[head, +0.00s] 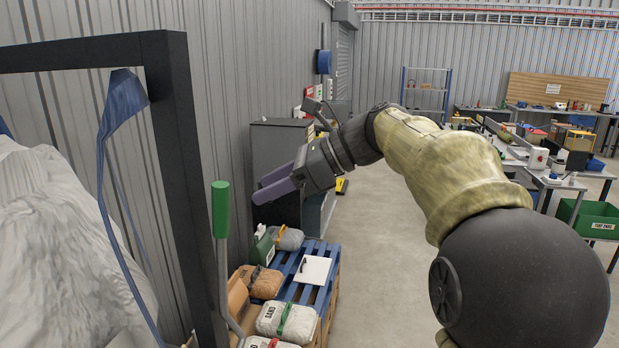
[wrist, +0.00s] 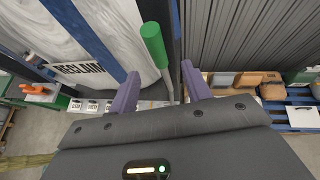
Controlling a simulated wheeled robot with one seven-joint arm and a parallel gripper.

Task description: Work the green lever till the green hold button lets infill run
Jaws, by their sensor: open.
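The green lever (head: 221,210) stands upright on a grey bent bar beside the dark frame in the head view. Its green grip (wrist: 153,45) shows tilted in the wrist view, in line with the space between my fingers. My gripper (head: 268,189) is open and empty, its purple fingers pointing left, right of the grip in the head view. A gap shows between the fingertips and the grip; in the wrist view my gripper (wrist: 160,75) does not close around it. I cannot make out the green hold button in either view.
A dark frame (head: 185,165) holds a large white bag (head: 70,240) at left. A "RECLAIM" sign (wrist: 78,70) shows in the wrist view.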

